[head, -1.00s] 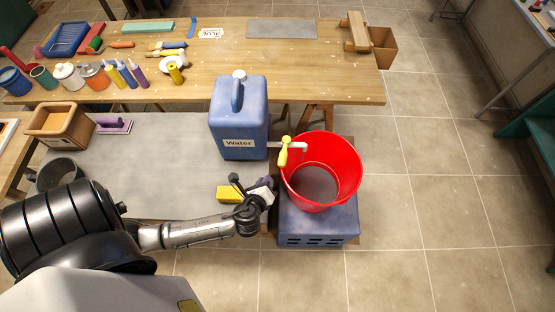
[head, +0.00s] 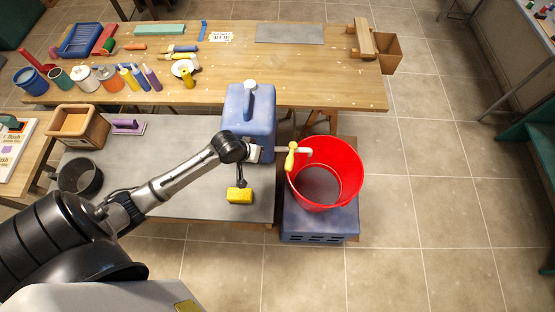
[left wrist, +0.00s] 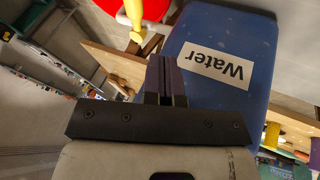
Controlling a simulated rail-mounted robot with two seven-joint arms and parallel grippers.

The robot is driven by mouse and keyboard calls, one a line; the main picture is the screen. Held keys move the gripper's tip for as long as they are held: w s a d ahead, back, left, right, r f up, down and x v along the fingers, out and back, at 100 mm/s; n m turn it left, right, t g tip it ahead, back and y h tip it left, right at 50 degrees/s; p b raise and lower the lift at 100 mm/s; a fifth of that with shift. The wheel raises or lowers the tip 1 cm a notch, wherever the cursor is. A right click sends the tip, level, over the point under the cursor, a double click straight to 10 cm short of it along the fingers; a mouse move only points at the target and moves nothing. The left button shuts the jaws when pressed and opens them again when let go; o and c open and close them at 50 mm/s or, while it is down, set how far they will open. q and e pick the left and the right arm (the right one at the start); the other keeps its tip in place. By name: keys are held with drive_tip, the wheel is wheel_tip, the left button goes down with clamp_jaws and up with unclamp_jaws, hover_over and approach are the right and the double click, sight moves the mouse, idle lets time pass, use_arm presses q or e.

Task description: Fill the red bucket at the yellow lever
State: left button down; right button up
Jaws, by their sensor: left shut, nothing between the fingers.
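The red bucket (head: 351,178) stands upright on a blue crate (head: 320,222). Its inside looks grey at the bottom, and I cannot tell whether it holds water. The blue water container (head: 262,112) stands left of it, with a tap reaching over the bucket's rim. The yellow lever (head: 291,160) hangs on that tap. My left gripper (head: 257,153) is shut and empty in front of the container, a little left of the lever. In the left wrist view its closed fingers (left wrist: 164,75) are near the container (left wrist: 240,95), with the lever (left wrist: 122,40) and bucket (left wrist: 111,6) beyond. My right gripper is not in view.
A yellow sponge (head: 240,195) lies on the grey table (head: 195,170) below my left forearm. A wooden box (head: 78,129) and a dark pot (head: 82,178) are further left. The wooden workbench (head: 300,72) behind holds paints and tools. Floor right of the crate is clear.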

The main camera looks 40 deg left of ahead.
sight(291, 157)
use_arm(q)
drive_tip(key=d+x, duration=0.3)
drive_tip(key=x, duration=0.9)
drive_tip(key=shift+w+r, duration=0.35)
